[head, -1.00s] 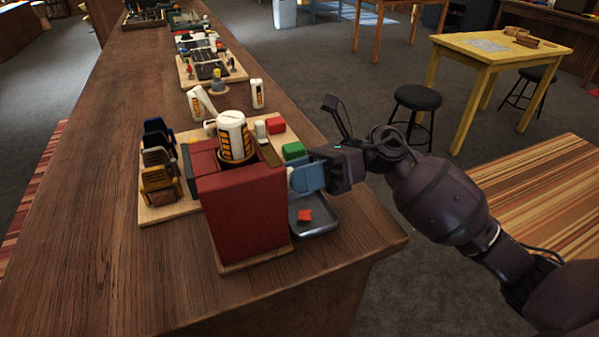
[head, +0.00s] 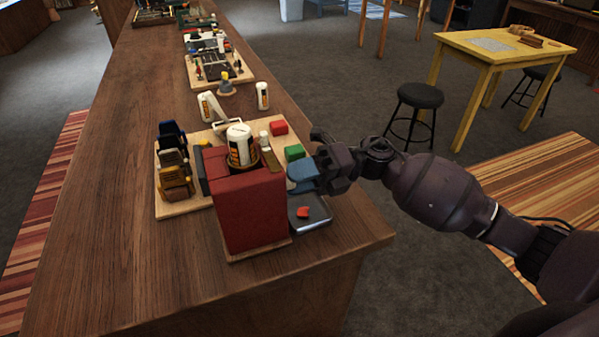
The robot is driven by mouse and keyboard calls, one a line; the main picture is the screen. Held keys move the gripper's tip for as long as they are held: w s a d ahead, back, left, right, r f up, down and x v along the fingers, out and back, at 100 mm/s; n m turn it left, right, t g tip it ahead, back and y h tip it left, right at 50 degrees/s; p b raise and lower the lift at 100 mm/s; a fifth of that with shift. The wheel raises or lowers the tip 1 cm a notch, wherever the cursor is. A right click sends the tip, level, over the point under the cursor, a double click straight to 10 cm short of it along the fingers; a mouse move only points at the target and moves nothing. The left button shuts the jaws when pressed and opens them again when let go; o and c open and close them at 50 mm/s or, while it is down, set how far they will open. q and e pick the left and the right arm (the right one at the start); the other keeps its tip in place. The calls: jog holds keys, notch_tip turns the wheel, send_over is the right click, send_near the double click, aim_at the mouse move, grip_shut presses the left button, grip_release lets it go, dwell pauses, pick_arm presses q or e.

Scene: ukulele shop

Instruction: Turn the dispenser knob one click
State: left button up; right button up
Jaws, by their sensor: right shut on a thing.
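The red dispenser (head: 252,210) stands on a wooden base near the front end of the long counter, with a white and black canister (head: 240,146) upright in its top. My right gripper (head: 303,174) is at the dispenser's right side and is shut. Its fingers look blue and reach to that side face. The knob is not clearly visible; the gripper and the dispenser's body hide that spot. A grey metal tray (head: 318,214) sits below the gripper with a small red piece (head: 303,212) in it. My left gripper is not in view.
The counter's left front (head: 120,250) is clear.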

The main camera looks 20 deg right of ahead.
jog(key=shift+r+m, duration=0.15)
jog(key=shift+m, duration=0.35)
jog(key=shift+p, duration=0.3)
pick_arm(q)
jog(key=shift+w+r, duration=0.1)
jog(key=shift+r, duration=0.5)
pick_arm(e)
jog(key=shift+m, duration=0.4)
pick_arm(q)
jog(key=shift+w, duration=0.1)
pick_arm(e)
jog(key=o, duration=0.9)
